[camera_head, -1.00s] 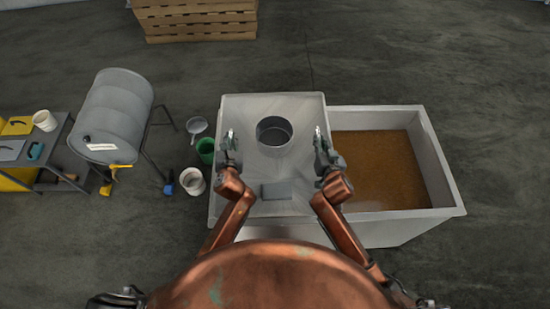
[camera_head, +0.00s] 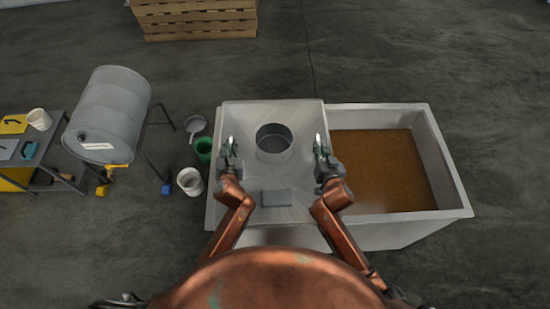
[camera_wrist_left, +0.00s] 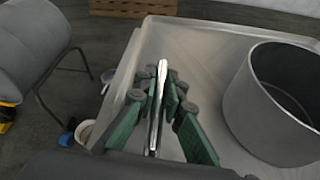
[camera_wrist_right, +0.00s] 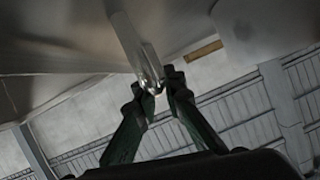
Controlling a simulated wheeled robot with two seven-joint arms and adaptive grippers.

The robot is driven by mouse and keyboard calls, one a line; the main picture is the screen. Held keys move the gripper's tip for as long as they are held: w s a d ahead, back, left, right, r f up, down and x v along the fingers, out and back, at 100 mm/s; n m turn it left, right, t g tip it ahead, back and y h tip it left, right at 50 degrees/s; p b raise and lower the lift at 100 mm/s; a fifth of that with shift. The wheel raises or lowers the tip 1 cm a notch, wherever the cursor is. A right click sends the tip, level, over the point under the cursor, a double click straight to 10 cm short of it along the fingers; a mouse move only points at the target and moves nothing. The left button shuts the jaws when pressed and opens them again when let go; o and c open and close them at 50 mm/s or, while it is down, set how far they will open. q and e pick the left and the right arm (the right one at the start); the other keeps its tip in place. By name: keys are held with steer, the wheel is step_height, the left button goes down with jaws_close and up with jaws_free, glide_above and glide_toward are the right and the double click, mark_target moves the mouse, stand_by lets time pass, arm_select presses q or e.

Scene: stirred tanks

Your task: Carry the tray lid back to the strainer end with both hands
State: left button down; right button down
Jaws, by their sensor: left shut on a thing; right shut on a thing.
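The tray lid (camera_head: 240,205) is a pale grey plate over the left part of the rectangular tank (camera_head: 451,178). It carries a round open collar (camera_head: 274,153) and a small grey block (camera_head: 277,198). My left gripper (camera_head: 231,143) is shut on a thin metal grip at the lid's left side; the left wrist view shows the jaws (camera_wrist_left: 160,85) around this upright bar. My right gripper (camera_head: 320,143) is shut at the lid's right side, and the right wrist view shows its fingertips (camera_wrist_right: 160,82) on a shiny metal bar. I cannot tell whether the lid touches the tank rim. No strainer is clearly identifiable.
Brown liquid (camera_head: 380,165) fills the uncovered right part of the tank. To the left stand a green bucket (camera_head: 203,150), a white bucket (camera_head: 190,181), a grey drum (camera_head: 108,110) on a stand and a bench. A wooden pallet stack (camera_head: 195,18) is at the back.

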arm_select(q)
steer(key=shift+f, duration=0.3)
arm_select(e)
steer(key=shift+f, duration=0.35)
arm_select(q)
steer(key=c, duration=2.5)
jaws_free()
steer(key=shift+f+b, duration=0.3)
arm_select(e)
steer(key=c, duration=2.5)
jaws_free()
steer(key=shift+f, duration=0.3)
arm_select(q)
steer(key=o, duration=0.3)
steer(key=shift+r, duration=0.2)
arm_select(e)
steer(key=o, duration=0.3)
steer(key=shift+r, duration=0.2)
arm_select(q)
steer(key=shift+o, duration=0.9)
arm_select(e)
steer(key=shift+o, duration=0.9)
arm_select(q)
steer(key=v, duration=1.1)
steer(key=shift+s+r, duration=0.1)
steer(key=shift+s, duration=0.3)
arm_select(e)
steer(key=shift+s, duration=0.1)
steer(key=v, duration=1.2)
